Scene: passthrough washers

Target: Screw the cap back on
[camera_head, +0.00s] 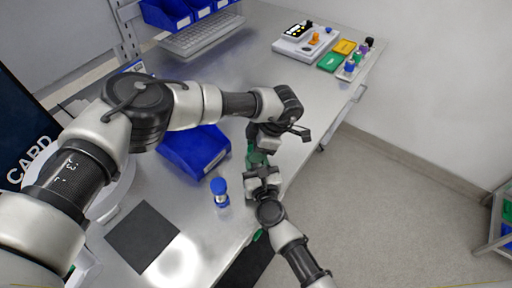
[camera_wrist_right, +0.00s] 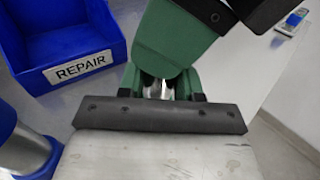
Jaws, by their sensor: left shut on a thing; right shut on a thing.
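My left gripper (camera_head: 258,150) comes in from above and my right gripper (camera_head: 258,168) from below; they meet tip to tip over the table's right edge. Green finger parts show where they meet. In the right wrist view, my right gripper (camera_wrist_right: 158,92) has a small shiny metallic piece (camera_wrist_right: 157,88) between its green fingertips, close under the green part of my left gripper (camera_wrist_right: 185,40). Both grippers look shut, and the fingers hide most of what they hold. I cannot make out a cap there. A blue-topped silvery cylinder (camera_head: 220,192) stands on the table to the left of the grippers.
A blue bin (camera_head: 197,152), labelled REPAIR in the right wrist view (camera_wrist_right: 65,45), stands behind the cylinder. A dark square mat (camera_head: 142,238) lies at front left. A white tray (camera_head: 305,42) and small coloured containers (camera_head: 349,66) are at the back right. Open floor lies to the right.

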